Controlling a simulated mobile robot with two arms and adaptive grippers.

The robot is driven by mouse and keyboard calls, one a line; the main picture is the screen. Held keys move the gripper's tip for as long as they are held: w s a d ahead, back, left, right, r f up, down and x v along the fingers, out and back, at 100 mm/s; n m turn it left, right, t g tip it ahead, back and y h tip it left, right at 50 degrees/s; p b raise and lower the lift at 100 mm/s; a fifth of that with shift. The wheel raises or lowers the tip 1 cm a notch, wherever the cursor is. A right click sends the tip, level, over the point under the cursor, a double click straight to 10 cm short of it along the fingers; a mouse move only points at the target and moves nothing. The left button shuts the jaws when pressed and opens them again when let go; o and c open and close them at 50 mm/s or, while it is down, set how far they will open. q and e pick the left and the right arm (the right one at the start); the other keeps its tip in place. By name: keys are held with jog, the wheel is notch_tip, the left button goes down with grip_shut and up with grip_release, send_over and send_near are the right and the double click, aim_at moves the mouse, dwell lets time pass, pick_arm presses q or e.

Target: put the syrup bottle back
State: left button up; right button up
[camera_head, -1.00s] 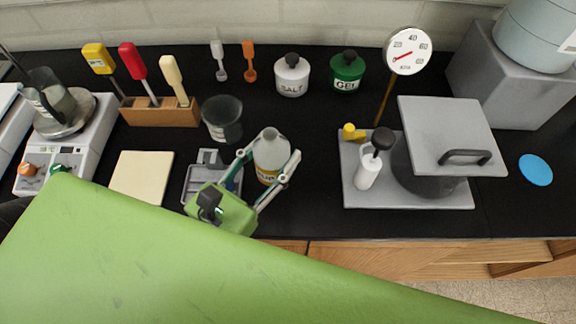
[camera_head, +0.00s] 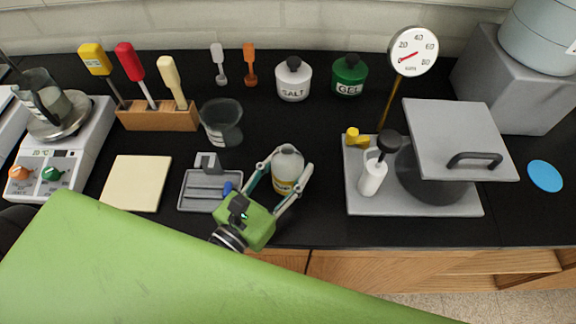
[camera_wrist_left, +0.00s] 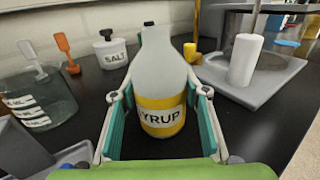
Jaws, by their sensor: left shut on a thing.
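The syrup bottle (camera_head: 288,168) is a pale grey bottle with a yellow band and a white label. It stands upright at the front of the black counter, and I cannot tell whether its base touches it. My left gripper (camera_head: 280,184) is shut around its sides. In the left wrist view the bottle (camera_wrist_left: 158,80) sits upright between the teal finger pads of my left gripper (camera_wrist_left: 160,125), with "SYRUP" partly readable on the label. My right gripper is not in view.
A grey tray (camera_head: 190,202) and a dark beaker (camera_head: 222,136) are left of the bottle. The grey plate (camera_head: 440,208) with the lidded pot and white pump bottle (camera_head: 373,178) is to the right. Salt (camera_head: 293,84) and gel (camera_head: 349,80) jars stand behind. Counter between is clear.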

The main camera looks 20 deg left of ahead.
aim_at(278, 182)
pick_arm(q)
jog(key=o, duration=0.8)
jog(key=shift+f, duration=0.2)
jog(key=o, duration=0.4)
jog(key=shift+r, duration=0.15)
jog(key=shift+r, duration=0.15)
jog(key=b+v, duration=0.2)
jog(key=v, duration=0.1)
jog(key=f+b+v, duration=0.1)
jog(key=v, duration=0.1)
jog(key=shift+s+b, duration=0.1)
jog(key=shift+b, duration=0.2)
jog(key=v, duration=0.3)
jog(key=b+v, duration=0.1)
jog(key=v, duration=0.1)
jog(key=shift+s+r, duration=0.15)
jog(key=shift+r, duration=0.2)
jog(key=shift+v, duration=0.8)
jog(key=shift+r, duration=0.15)
